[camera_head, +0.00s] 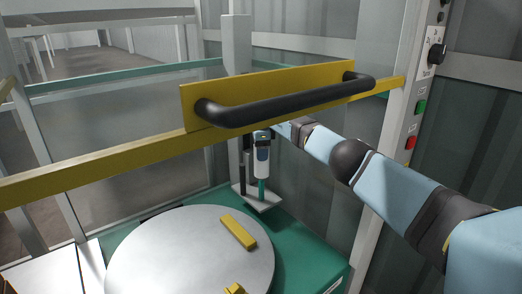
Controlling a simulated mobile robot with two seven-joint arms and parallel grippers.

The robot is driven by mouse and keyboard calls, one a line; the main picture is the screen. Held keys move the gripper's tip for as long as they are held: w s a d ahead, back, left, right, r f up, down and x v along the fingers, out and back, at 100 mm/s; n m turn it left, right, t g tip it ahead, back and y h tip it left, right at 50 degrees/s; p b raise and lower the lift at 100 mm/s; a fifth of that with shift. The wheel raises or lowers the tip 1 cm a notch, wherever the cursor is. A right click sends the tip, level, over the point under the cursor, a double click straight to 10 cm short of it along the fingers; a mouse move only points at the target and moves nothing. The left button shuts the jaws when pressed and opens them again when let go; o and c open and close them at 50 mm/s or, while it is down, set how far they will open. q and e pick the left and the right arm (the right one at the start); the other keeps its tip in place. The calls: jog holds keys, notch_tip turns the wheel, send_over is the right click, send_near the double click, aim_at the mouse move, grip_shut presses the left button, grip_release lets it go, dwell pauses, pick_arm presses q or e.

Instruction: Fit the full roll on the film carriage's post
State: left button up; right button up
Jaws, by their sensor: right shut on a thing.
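The film carriage (263,201) has a grey plate low beside a grey mast, behind the yellow bar. A short teal post (262,187) stands upright on the plate. A pale, upright roll (261,170) is above it, in line with it as seen from here. I cannot tell whether the post's top is inside the roll. My right gripper (262,148) is shut on the roll near its top; the yellow bar and handle partly hide the wrist. My left gripper is not in view.
A yellow bar with a black handle (290,103) crosses in front of my right forearm. A round grey turntable (185,262) with yellow blocks lies in front of the carriage. A post with buttons and a knob (410,142) stands at the right.

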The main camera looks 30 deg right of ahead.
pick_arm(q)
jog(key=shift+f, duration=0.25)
pick_arm(e)
jog(key=shift+f, duration=0.1)
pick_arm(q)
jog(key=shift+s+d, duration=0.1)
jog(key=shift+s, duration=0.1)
